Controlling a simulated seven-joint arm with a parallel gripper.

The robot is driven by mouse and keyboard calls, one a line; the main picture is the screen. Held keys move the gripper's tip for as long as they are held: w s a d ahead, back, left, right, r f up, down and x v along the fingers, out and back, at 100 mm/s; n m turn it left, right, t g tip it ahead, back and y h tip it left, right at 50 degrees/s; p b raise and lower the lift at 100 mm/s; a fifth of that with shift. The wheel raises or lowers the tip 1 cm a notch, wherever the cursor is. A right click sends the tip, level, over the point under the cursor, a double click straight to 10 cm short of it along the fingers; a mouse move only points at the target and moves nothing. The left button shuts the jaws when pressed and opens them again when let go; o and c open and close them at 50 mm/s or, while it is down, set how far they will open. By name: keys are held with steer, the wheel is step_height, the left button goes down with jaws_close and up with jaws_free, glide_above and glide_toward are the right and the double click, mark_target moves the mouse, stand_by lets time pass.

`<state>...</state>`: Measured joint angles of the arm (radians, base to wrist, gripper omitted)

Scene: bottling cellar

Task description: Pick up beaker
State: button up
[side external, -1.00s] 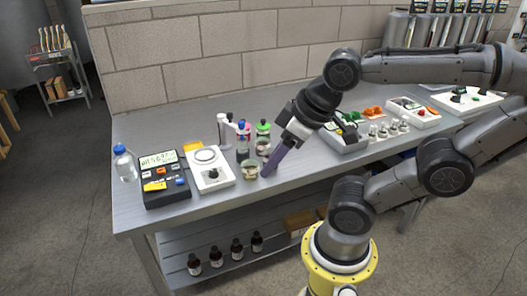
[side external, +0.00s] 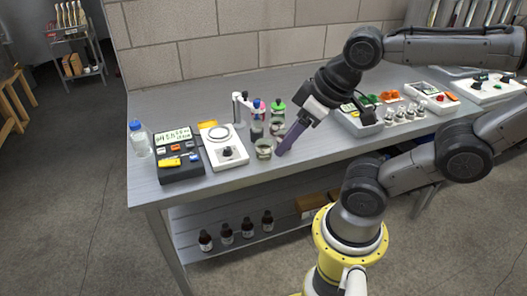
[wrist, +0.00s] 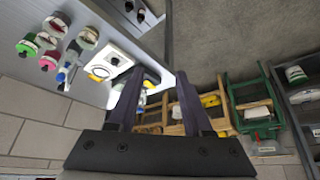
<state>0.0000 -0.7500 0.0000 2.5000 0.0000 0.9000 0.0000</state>
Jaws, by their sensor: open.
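A small squat glass beaker (side external: 263,148) stands upright on the bench, just right of a white stirrer-like device (side external: 227,150). My gripper (side external: 281,153) has long purple fingers and slants down from the upper right. Its tips are close to the beaker's right side in the side view; I cannot tell whether they touch. In the wrist view my gripper (wrist: 147,76) is open with nothing gripped between the fingers. A glass vessel that appears to be the beaker (wrist: 87,37) lies left of the fingers there, outside them.
A green-capped bottle (side external: 278,111), a blue-capped dark bottle (side external: 257,128) and another glass jar (side external: 276,127) crowd behind the beaker. A black meter (side external: 180,158) and water bottle (side external: 138,142) stand left. Bench front is clear.

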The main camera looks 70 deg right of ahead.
steer(key=o, duration=0.8)
